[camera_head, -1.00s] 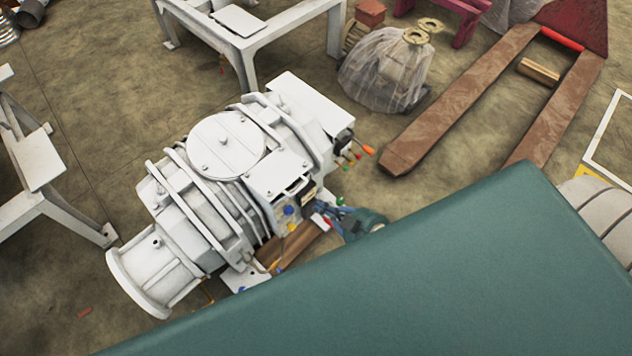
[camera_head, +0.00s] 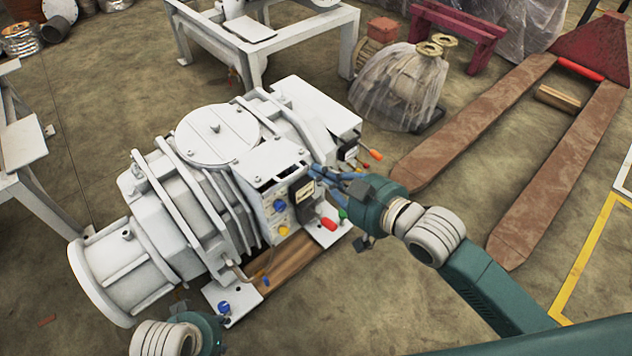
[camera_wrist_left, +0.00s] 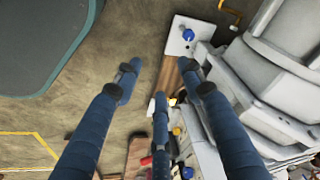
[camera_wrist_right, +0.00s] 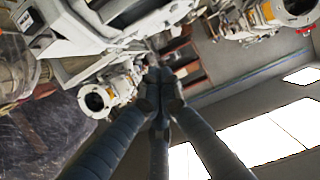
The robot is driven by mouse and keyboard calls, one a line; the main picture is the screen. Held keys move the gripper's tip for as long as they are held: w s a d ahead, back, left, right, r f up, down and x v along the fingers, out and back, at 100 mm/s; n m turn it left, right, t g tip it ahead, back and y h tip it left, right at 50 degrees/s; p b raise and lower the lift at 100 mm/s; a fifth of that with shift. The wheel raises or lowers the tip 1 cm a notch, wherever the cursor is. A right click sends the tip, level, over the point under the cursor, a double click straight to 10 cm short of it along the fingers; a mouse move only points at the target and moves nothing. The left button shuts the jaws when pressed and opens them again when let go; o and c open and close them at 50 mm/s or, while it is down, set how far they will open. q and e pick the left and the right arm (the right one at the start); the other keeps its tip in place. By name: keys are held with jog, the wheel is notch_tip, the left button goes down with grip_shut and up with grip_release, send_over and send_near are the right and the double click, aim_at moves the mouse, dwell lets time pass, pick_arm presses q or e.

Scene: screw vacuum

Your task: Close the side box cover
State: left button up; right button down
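The white vacuum machine (camera_head: 190,190) stands on the floor in the head view. Its side box (camera_head: 283,205) faces right, with a blue and a yellow knob and a dark panel on its front. A flat white cover (camera_head: 268,160) shows at the top of the box; its exact angle is hard to tell. My right gripper (camera_head: 318,174) is beside the box's upper right edge; contact is unclear. Its fingers are together in the right wrist view (camera_wrist_right: 160,82). My left gripper is low by the machine's front, its fingers spread and empty in the left wrist view (camera_wrist_left: 160,82).
A wooden beam (camera_head: 290,260) and a base plate with a blue knob (camera_head: 224,307) lie under the machine. Small coloured handles (camera_head: 375,155) stick out at its right. A wrapped object (camera_head: 395,90) and a rusty pallet jack (camera_head: 480,125) stand behind.

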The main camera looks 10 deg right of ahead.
jog(key=b, duration=0.2)
send_over(296, 173)
jog(key=s, duration=0.3)
notch_tip(296, 173, down, 3)
jog(key=f, duration=0.1)
jog(key=f+b, duration=0.1)
jog(key=f, duration=0.2)
jog(key=shift+w, duration=0.3)
pick_arm(q)
jog(key=v, duration=0.4)
jog(key=shift+a, duration=0.15)
jog(key=shift+b, duration=0.3)
jog(key=w+d+r+t+h+b, duration=0.1)
jog(key=w+d+r+t+b, duration=0.1)
jog(key=w+r+t, duration=0.3)
jog(key=w+d+r+t+h+b, duration=0.2)
jog(key=w+d+r+t, duration=0.2)
jog(key=w+r, duration=0.5)
jog(key=w+t, duration=0.2)
jog(key=w, duration=0.2)
jog(key=shift+w+d+r+m, duration=0.3)
jog(key=shift+w+d+r, duration=0.05)
pick_arm(e)
jog(key=shift+t+y, duration=0.5)
jog(key=shift+t, duration=0.2)
jog(key=f, duration=0.3)
jog(key=s+f, duration=0.1)
jog(key=f, duration=0.1)
jog(key=shift+d+f, duration=0.25)
jog(key=shift+d, duration=0.1)
